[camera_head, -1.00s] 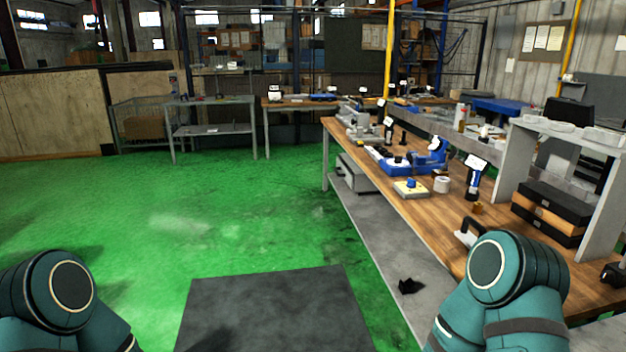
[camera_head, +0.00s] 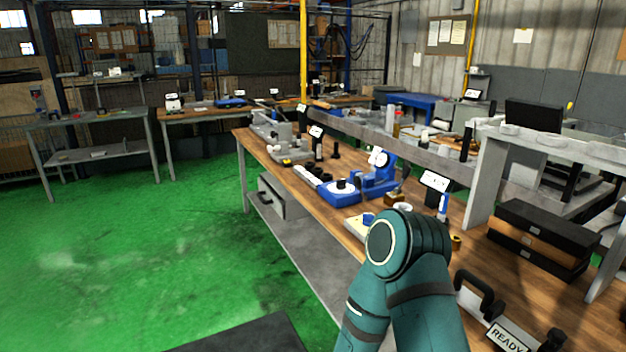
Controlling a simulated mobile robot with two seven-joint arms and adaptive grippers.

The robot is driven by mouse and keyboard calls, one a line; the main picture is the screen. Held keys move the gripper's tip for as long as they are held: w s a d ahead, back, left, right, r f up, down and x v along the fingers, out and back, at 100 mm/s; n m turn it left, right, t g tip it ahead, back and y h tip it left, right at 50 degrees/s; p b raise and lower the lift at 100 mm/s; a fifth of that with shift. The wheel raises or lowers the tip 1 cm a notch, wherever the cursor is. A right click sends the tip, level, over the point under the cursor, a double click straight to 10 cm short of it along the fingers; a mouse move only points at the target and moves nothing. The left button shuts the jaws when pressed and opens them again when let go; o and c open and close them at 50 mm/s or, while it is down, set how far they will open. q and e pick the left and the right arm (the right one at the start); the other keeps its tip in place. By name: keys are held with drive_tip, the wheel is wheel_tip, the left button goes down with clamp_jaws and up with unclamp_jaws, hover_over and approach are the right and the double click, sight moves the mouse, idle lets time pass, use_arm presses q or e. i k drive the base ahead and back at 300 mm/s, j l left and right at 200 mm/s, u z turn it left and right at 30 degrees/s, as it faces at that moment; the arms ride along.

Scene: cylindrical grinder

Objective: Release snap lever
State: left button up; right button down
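No snap lever can be made out at this distance. A blue machine (camera_head: 376,180) with a round part stands on the long wooden bench (camera_head: 322,205), with a blue-based device (camera_head: 340,192) in front of it. A grey machine (camera_head: 272,138) stands at the bench's far end. I cannot tell which of them bears the lever. Neither of my grippers shows. Only a teal link of my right arm comes up at the bottom centre-right, and it hides part of the bench.
A black-handled item (camera_head: 480,295) and a "READY" sign (camera_head: 508,338) are near the bench's front right. Stacked black and orange cases (camera_head: 540,238) sit under a grey shelf (camera_head: 545,133). Green floor (camera_head: 150,250) is open left of the bench. A dark mat (camera_head: 245,338) lies at the bottom.

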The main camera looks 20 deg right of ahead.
sight(357, 183)
drive_tip(key=i+z, duration=0.15)
drive_tip(key=i, duration=0.3)
drive_tip(key=i+j+z, duration=0.15)
drive_tip(key=i, duration=0.3)
drive_tip(key=i+j+z, duration=0.15)
drive_tip(key=i, duration=0.3)
drive_tip(key=i+j+z, duration=0.2)
drive_tip(key=i+z, duration=0.15)
drive_tip(key=i+j+z, duration=0.3)
drive_tip(key=i+j, duration=0.05)
drive_tip(key=i, duration=0.1)
